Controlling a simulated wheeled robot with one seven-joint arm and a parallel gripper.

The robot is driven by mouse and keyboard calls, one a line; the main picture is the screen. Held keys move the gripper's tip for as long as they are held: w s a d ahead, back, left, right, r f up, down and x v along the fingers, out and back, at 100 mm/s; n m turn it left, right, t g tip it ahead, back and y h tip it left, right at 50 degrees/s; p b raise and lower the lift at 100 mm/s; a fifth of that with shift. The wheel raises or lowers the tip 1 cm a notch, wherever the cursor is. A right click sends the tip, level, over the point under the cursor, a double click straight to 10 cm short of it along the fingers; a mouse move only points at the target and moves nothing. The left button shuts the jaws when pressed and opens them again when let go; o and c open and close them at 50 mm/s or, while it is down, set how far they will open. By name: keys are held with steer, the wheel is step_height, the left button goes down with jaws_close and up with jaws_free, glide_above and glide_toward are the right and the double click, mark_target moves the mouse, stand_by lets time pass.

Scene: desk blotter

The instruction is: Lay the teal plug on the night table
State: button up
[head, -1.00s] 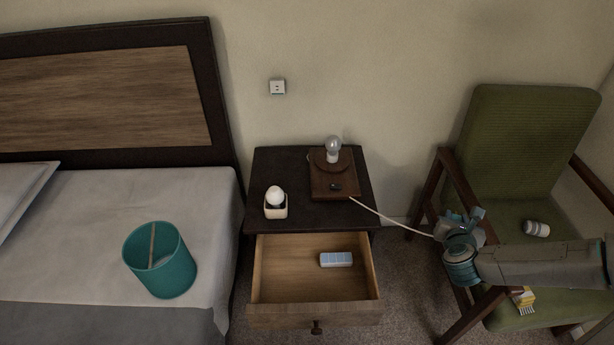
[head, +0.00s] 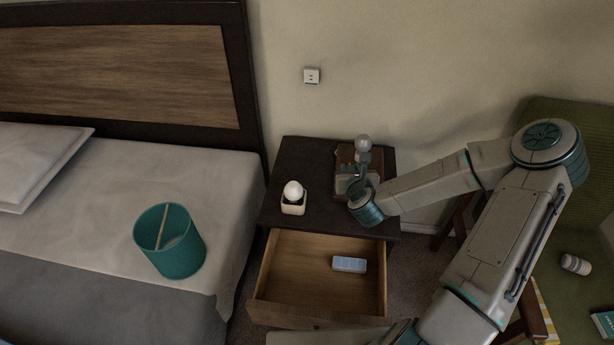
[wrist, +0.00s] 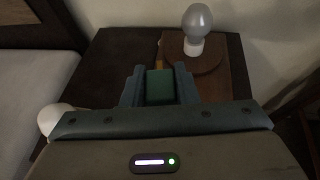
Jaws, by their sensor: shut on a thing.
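The teal plug (wrist: 160,88) is a green-teal block between my two fingers in the wrist view. My gripper (head: 358,182) is shut on it, over the right part of the dark night table (head: 312,158), beside the wooden lamp base. My gripper hides the plug in the head view. How far the plug is above the table top, or whether it touches, I cannot tell. The night table also shows in the wrist view (wrist: 108,70).
A lamp (head: 363,143) with a bare bulb stands at the table's back right. A white rounded object in a pale holder (head: 293,204) stands at the front left. The drawer (head: 298,268) is open, with a light blue box (head: 349,264) inside. A wall socket (head: 311,76) is above.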

steer(key=w+a+f+n+g+y+b, duration=0.2)
steer(key=w+a+f+n+y+b, duration=0.1)
steer(key=w+a+n+y+b, duration=0.4)
steer(key=n+g+y+b, duration=0.4)
steer(key=b, duration=0.7)
glide_above(299, 172)
step_height(299, 172, down, 6)
steer(key=shift+d+f, duration=0.1)
steer(key=shift+f+b, duration=0.6)
steer(key=shift+f, duration=1.3)
steer(key=shift+f, duration=0.1)
steer(key=o, duration=1.1)
steer(key=shift+f, duration=0.1)
steer(key=shift+c, duration=0.2)
